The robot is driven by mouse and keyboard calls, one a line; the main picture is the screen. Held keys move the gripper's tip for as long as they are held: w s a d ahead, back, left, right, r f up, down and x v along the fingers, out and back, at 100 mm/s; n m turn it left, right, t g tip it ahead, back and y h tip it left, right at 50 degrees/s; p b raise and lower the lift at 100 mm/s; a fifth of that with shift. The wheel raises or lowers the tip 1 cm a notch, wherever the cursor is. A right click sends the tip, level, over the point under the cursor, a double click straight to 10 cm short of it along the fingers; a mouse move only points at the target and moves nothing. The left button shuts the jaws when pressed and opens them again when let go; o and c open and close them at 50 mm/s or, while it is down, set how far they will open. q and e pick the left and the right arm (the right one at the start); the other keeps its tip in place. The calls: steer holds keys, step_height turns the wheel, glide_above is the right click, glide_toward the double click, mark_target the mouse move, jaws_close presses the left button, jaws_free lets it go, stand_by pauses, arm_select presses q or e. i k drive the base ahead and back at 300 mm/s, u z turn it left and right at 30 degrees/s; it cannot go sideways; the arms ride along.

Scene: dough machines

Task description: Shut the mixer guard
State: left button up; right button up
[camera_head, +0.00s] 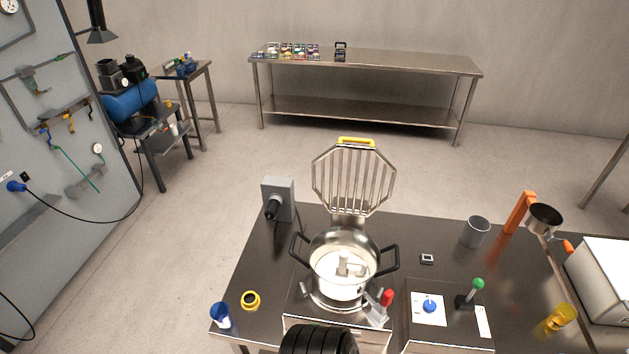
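The mixer guard (354,180) is a metal grille of upright bars in an angular frame. It stands raised, upright behind the mixer bowl (343,252), and the bowl's top is uncovered. A yellow handle (356,142) runs along the guard's top edge. The bowl is shiny metal with a black handle on each side, and a pale metal part shows inside it. It sits on the mixer base (338,307) on the dark table. A red-tipped lever (387,298) is at the base's front right. Neither of my grippers is in view.
A grey box with a black knob (279,200) stands left of the guard. A blue cup (220,315) and yellow ring (250,300) lie front left. A green-knobbed lever (477,285), metal cup (475,232) and orange-handled pan (544,218) are to the right.

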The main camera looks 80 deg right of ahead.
mark_target(339, 144)
steer(key=i, duration=2.4)
steer(key=z, duration=2.65)
steer(key=i, duration=2.75)
steer(key=z, duration=1.5)
steer(key=i, duration=0.9)
steer(key=z, duration=1.4)
